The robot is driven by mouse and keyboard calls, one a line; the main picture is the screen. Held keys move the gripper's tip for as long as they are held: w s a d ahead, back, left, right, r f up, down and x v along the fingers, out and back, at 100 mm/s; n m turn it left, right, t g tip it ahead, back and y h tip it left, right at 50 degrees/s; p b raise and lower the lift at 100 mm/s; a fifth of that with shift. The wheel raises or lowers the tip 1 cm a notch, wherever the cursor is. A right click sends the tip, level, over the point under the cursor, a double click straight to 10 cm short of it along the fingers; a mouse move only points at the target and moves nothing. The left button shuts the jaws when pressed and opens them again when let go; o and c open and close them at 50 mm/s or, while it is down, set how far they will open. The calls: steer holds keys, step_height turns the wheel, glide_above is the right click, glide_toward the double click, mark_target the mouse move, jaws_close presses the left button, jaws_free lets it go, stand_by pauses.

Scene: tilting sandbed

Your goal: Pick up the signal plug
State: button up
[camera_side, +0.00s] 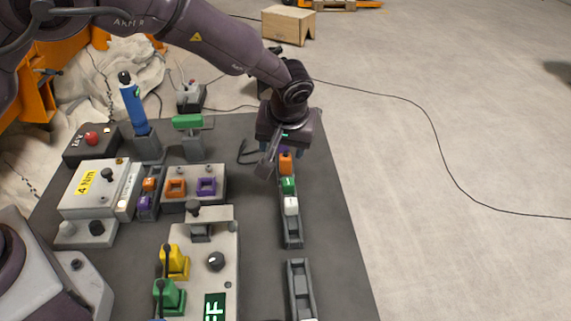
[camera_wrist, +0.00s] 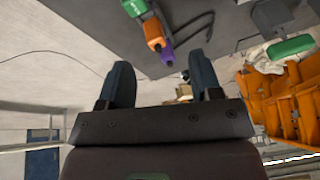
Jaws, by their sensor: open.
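A row of coloured plugs stands in a narrow grey rack (camera_side: 292,236) on the dark mat: an orange plug (camera_side: 286,164), a green plug (camera_side: 289,186) and a white plug (camera_side: 291,206). A purple plug (camera_wrist: 167,51) shows beyond the orange one in the wrist view, mostly hidden in the side view. I cannot tell which is the signal plug. My gripper (camera_side: 283,148) is over the far end of the row. In the wrist view its fingers (camera_wrist: 160,72) are apart with nothing between them, and the row lies beyond the tips.
Left of the row stand a block with orange and purple sockets (camera_side: 194,196), a green-handled fixture (camera_side: 188,123) and a blue-handled stick (camera_side: 133,107). A panel with yellow and green levers (camera_side: 199,270) is nearer. An empty-looking rack (camera_side: 300,286) lies in front. The floor at right is clear except a cable.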

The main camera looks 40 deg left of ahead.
mark_target(286, 158)
steer(key=w+f+n, duration=0.1)
steer(key=f, duration=0.1)
steer(key=w+a+f, duration=0.1)
steer(key=f, duration=0.1)
steer(key=w+f+n, duration=0.1)
steer(key=w+f, duration=0.1)
steer(key=shift+a+n+t, duration=0.3)
steer(key=shift+a+t, duration=0.05)
steer(key=shift+t, duration=0.05)
steer(key=x, duration=0.5)
steer(key=shift+s+a, duration=0.1)
steer(key=shift+a, duration=0.1)
steer(key=shift+r, duration=0.1)
steer(key=shift+c, duration=0.2)
steer(key=c, duration=1)
